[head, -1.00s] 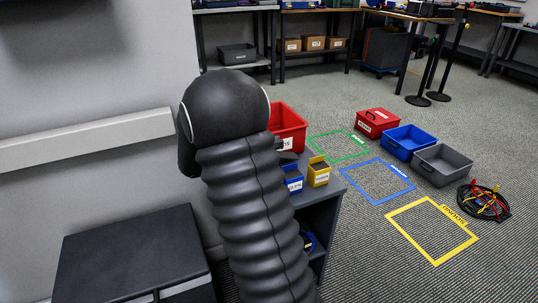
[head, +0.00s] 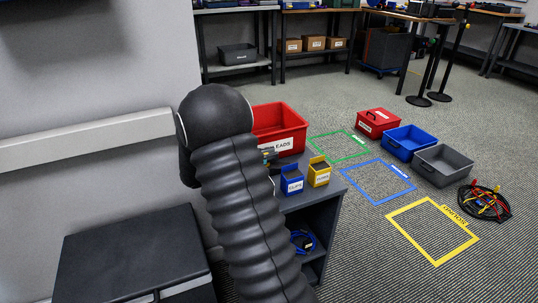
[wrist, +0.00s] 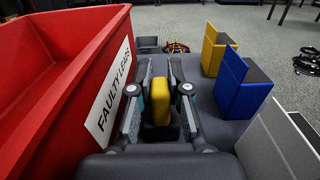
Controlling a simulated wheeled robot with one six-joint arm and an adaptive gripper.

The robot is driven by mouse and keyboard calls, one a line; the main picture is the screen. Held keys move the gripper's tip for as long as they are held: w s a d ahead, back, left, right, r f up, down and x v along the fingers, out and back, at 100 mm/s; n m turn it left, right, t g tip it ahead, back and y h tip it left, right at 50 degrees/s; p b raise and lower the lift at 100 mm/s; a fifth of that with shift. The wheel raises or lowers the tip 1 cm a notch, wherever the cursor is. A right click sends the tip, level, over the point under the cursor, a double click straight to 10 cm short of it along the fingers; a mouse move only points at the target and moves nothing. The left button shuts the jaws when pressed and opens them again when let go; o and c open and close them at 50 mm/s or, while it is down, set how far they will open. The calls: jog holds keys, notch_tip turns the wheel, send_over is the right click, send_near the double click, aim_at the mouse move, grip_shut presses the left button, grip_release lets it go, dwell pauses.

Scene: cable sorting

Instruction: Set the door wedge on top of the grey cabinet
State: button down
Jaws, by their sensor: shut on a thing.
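The yellow door wedge (wrist: 160,101) is between the fingers of my gripper (wrist: 160,92), which is shut on it. In the wrist view it is over the grey cabinet top (wrist: 200,105), beside the red bin. I cannot tell whether it touches the top. In the head view the grey cabinet (head: 331,198) stands right of my arm, with open shelves below its top. My arm hides most of the gripper there, and the wedge cannot be made out.
On the cabinet stand a red bin labelled FAULTY LEADS (wrist: 95,75), a yellow holder (wrist: 216,50), a blue holder (wrist: 240,85) and a pale grey holder (wrist: 275,145). A blue cable (head: 303,240) lies on a shelf. Floor bins and taped outlines are to the right.

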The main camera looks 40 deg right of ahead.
jog(key=c, duration=1.1)
grip_release()
